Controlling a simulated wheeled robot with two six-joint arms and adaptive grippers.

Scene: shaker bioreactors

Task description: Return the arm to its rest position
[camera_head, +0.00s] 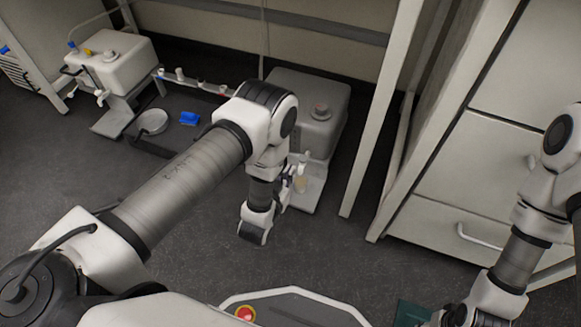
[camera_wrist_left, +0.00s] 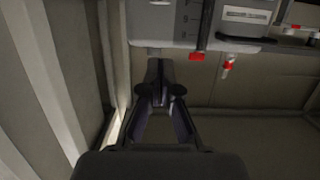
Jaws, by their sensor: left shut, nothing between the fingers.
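My left arm (camera_head: 180,185) reaches in from the left in the head view. It bends at a joint over the floor, and its wrist (camera_head: 255,225) hangs down near the grey container. In the left wrist view the fingers of my left gripper (camera_wrist_left: 157,72) meet at their tips, with nothing between them. My right arm (camera_head: 515,265) is folded down at the right edge of the head view. Its gripper does not show.
A white container (camera_head: 110,62) stands on a stand at the upper left. A blue item (camera_head: 189,118) lies near it. A drawer cabinet (camera_head: 470,190) is at the right. Open floor (camera_head: 330,240) lies in front.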

